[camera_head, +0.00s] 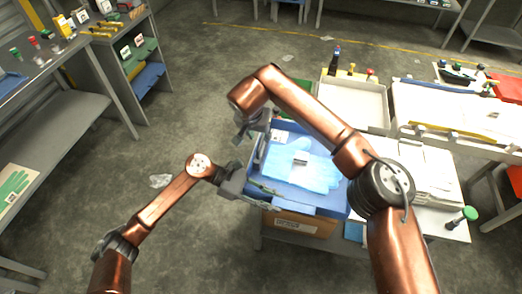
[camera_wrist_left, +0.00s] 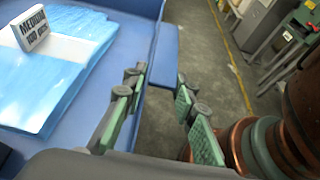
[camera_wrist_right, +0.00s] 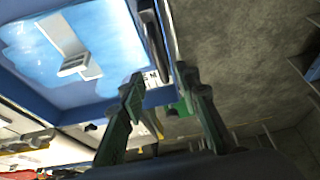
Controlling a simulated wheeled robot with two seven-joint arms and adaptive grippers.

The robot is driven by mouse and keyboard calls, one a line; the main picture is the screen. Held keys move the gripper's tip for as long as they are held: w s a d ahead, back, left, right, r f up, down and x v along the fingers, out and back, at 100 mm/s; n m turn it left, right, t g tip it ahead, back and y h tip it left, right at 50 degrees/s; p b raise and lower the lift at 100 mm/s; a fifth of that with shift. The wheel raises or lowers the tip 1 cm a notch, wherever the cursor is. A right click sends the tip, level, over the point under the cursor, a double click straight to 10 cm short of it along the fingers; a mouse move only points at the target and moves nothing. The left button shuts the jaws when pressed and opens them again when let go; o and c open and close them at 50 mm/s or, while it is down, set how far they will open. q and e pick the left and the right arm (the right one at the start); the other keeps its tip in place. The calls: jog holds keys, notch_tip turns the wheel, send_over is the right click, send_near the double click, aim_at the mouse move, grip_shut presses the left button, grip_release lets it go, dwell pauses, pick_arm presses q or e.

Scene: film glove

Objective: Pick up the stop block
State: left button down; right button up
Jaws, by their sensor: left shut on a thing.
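In the head view my left gripper (camera_head: 262,195) is at the near-left edge of the blue tray (camera_head: 310,201). A small white block (camera_head: 300,158), lettered "MEDIUM", rests on blue film gloves (camera_head: 318,175) in the tray.
A cardboard box (camera_head: 300,226) shows below the tray. A white bin (camera_head: 352,102) stands behind it, and white stacks (camera_head: 425,170) lie to the right. A grey bench (camera_head: 70,110) is at far left. The floor (camera_head: 190,110) between is mostly open.

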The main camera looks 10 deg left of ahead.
aim_at(261, 140)
jog(key=x, duration=0.5)
jog(key=shift+c, duration=0.4)
grip_shut()
jog(key=shift+r, duration=0.15)
dwell(0.4)
